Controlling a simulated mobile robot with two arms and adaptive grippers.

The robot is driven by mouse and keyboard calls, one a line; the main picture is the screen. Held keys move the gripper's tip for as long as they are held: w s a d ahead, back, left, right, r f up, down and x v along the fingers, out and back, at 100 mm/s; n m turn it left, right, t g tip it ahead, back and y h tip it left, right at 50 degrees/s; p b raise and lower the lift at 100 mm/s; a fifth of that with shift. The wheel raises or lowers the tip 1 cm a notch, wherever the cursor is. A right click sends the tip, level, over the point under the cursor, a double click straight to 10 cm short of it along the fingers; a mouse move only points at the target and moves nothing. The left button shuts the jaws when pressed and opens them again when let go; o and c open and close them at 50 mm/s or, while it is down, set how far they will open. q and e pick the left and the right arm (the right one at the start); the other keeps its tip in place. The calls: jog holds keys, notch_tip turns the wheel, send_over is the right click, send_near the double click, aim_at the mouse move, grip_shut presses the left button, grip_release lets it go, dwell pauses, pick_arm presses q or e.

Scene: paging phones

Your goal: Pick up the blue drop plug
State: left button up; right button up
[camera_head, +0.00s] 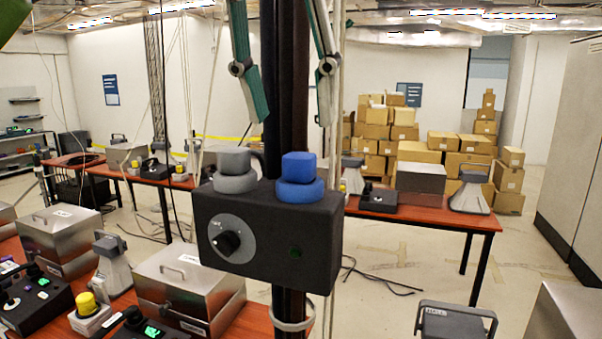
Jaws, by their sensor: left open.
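The blue drop plug (299,166) stands upright on the top right of a black box (310,235). It has a squarish head over a wider round base. A grey plug (234,162) of like shape stands just left of it. The box has a dial (229,243) on its front and is on a dark upright post (285,90). My left gripper (289,121) is open, with two green fingers pointing down above the plugs, one on each side of the post. It is apart from the blue plug and holds nothing. My right gripper is out of view.
A red-brown table (255,318) at lower left carries metal cases (187,285), a yellow-topped button (88,304) and black devices. Another table (440,217) stands behind. Cardboard boxes (420,153) are stacked at the back. Thin cables hang near the post. Open floor (400,260) lies to the right.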

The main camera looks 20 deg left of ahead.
aim_at(298, 156)
pick_arm(q)
jog(key=x, duration=0.5)
jog(key=shift+f, duration=0.3)
jog(key=shift+w+f, duration=0.15)
jog(key=shift+f, duration=0.05)
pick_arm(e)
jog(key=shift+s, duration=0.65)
pick_arm(q)
jog(key=c, duration=1.2)
